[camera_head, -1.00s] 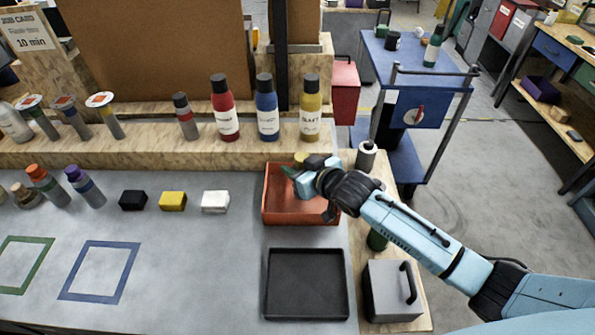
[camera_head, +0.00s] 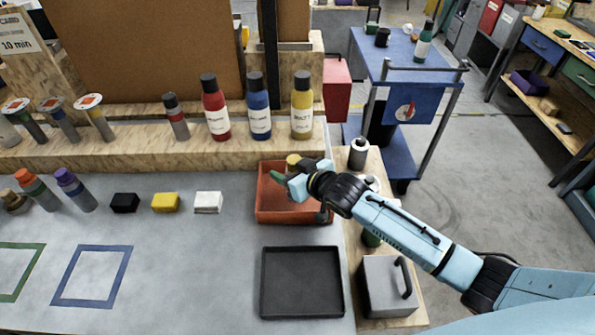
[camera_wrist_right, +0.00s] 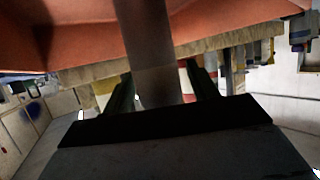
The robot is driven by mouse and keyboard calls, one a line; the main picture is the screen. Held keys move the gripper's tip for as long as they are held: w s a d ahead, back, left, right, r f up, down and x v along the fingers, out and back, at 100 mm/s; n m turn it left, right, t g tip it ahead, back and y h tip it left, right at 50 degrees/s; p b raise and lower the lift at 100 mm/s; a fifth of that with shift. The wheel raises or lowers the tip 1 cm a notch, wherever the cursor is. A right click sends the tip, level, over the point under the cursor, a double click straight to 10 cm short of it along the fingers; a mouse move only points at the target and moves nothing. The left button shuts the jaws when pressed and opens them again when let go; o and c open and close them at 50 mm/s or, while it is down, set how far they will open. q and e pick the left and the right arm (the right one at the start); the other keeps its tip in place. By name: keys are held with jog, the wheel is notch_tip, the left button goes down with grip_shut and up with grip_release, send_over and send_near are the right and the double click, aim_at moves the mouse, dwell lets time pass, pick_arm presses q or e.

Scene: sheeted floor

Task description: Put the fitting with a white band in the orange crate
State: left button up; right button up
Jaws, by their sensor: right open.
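My right gripper (camera_head: 283,178) is over the orange crate (camera_head: 266,212), with its fingers pointing left and down. In the right wrist view its two dark green fingers (camera_wrist_right: 160,92) stand apart on either side of a grey cylindrical piece (camera_wrist_right: 150,50). The orange crate wall (camera_wrist_right: 225,25) fills the top of that view. In the head view a yellow-topped piece (camera_head: 293,162) shows at the crate's back, just behind the gripper; I cannot tell if it is the grey piece. No white band can be made out on either. My left gripper is out of view.
A black tray (camera_head: 302,285) lies in front of the crate. A grey box with a handle (camera_head: 388,285) and a dark cylinder with a pale band (camera_head: 358,152) stand at the right. Bottles (camera_head: 259,105) line the back ledge. Several small blocks (camera_head: 165,202) lie left of the crate.

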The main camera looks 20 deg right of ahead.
jog(key=p+v, duration=0.1)
jog(key=v, duration=1.1)
